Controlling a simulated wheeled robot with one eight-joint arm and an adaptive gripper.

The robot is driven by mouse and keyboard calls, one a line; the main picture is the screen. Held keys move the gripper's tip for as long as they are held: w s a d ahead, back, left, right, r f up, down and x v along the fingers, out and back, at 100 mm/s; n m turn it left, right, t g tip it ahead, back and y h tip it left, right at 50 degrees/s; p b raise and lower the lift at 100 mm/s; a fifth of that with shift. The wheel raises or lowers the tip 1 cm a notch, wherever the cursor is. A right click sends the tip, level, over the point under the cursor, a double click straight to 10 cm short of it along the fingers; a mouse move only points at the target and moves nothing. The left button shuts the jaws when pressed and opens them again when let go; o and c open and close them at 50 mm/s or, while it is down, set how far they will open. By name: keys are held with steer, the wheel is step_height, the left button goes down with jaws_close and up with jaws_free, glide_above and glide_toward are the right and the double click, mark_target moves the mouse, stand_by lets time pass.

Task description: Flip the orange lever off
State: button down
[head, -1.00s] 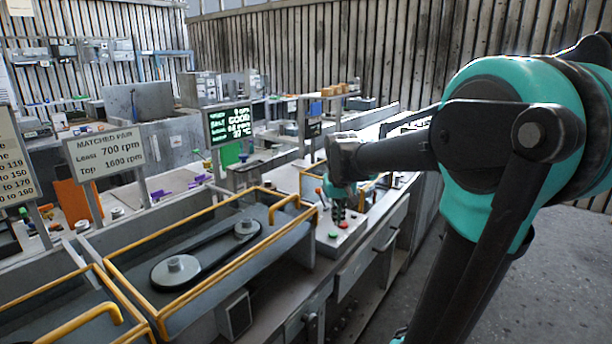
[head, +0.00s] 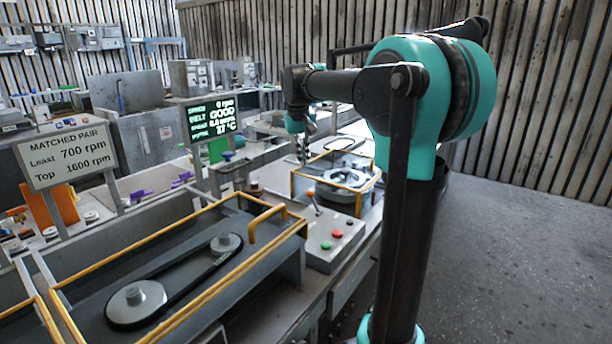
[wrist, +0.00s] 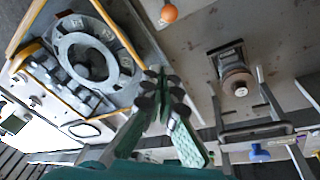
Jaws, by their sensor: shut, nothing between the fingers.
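The orange lever (head: 311,196) is a short stick with an orange ball, standing on a grey control box (head: 322,259) with red and green buttons. Its orange ball (wrist: 169,13) also shows at the top edge of the wrist view. My gripper (head: 303,158) is beyond and above the control box, apart from the lever. In the wrist view my gripper's fingers (wrist: 165,82) are together with nothing between them, and the orange ball lies away from their tips.
A round blower housing (head: 343,179) sits inside a yellow rail frame behind the control box. A belt drive with two pulleys (head: 136,297) stands at the front left behind yellow rails. A green-text display (head: 210,118) reads 0 rpm. Open floor (head: 530,250) lies to the right.

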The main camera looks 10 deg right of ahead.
mark_target(314, 203)
steer(key=shift+s+d+f, duration=0.2)
steer(key=shift+s+f, duration=0.15)
steer(key=shift+f, duration=1.1)
steer(key=shift+s+d+f, duration=0.15)
steer(key=shift+s+f, duration=0.2)
steer(key=shift+f, duration=1.15)
steer(key=shift+s+d+f, duration=0.2)
steer(key=shift+s+f, duration=0.15)
steer(key=shift+f, duration=1.1)
steer(key=shift+d, duration=0.1)
steer(key=shift+s+d+r+y, duration=0.15)
steer(key=shift+y, duration=0.15)
